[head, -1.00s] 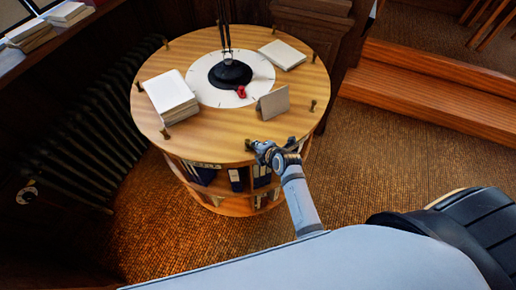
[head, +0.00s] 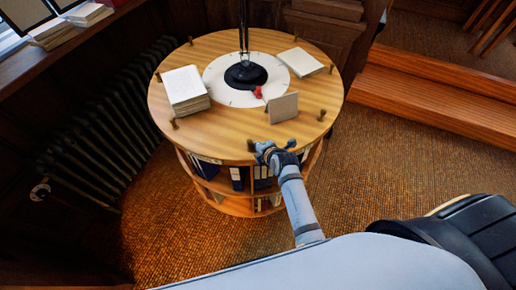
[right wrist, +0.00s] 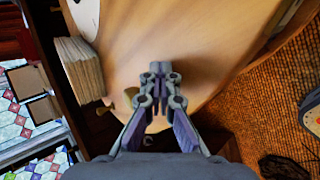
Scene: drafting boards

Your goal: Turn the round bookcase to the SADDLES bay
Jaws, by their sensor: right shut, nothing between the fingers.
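The round bookcase (head: 215,125) has a wooden top with short pegs around its rim and shelves of binders (head: 238,178) below. A white dial disc (head: 222,91) lies at its centre with a red pointer (head: 258,92) at the front of the lamp base. No bay lettering is readable, so I cannot tell where SADDLES is. My right gripper (head: 268,152) is shut and empty at the front rim, just right of a peg (head: 250,145); contact is unclear. In the right wrist view its closed fingertips (right wrist: 158,72) are over the wooden top. My left gripper is not in view.
On the top are a book stack (head: 186,90), a cream book (head: 299,61), a standing card (head: 283,107) and a black lamp (head: 246,74). A radiator (head: 95,135) is at left, wooden steps (head: 440,95) at right.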

